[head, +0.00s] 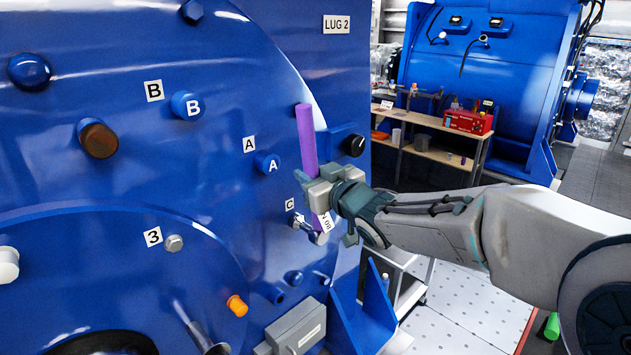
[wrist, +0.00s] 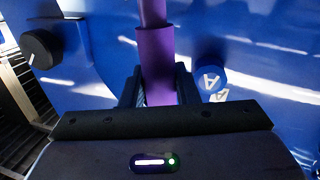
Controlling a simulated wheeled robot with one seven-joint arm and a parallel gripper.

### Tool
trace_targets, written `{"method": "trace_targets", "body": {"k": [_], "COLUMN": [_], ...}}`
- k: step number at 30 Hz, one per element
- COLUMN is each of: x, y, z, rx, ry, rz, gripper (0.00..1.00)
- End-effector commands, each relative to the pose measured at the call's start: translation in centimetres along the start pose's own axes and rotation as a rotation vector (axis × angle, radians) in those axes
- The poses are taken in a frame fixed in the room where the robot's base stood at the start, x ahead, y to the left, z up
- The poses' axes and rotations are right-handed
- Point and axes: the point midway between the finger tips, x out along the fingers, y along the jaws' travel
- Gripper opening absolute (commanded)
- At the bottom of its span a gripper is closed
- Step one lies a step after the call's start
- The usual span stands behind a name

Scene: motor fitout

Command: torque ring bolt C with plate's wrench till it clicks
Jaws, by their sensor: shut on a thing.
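My gripper (head: 318,190) is shut on the purple wrench (head: 306,135), which stands nearly upright in front of the blue motor face. In the wrist view the purple shaft (wrist: 157,60) runs up between the two dark fingers (wrist: 158,92). A white tag with dark print (head: 324,221) shows at the wrench's lower end, below my gripper. The label C (head: 290,205) is on the motor face just left of there. A small metallic part (head: 300,222) sits below the label, close to the wrench's lower end. I cannot tell whether the wrench is seated on a bolt.
Blue caps A (head: 267,163) and B (head: 187,106) stick out left of the wrench. A black knob (head: 353,145) is close on the right. An orange plug (head: 237,306) and a grey box (head: 297,327) are lower down. A workbench (head: 432,123) stands behind.

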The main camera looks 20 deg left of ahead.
Motion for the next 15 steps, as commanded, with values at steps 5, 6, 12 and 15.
{"method": "trace_targets", "body": {"k": [5, 6, 12, 15], "x": [-0.12, -0.13, -0.14, -0.13], "y": [-0.58, -0.6, -0.57, -0.52], "z": [-0.09, -0.17, -0.29, -0.32], "rx": [-0.033, -0.036, -0.036, -0.034], "ry": [0.012, 0.012, 0.012, 0.011], "rz": [0.002, 0.003, 0.003, 0.003], "gripper": [0.0, 0.0, 0.0, 0.0]}}
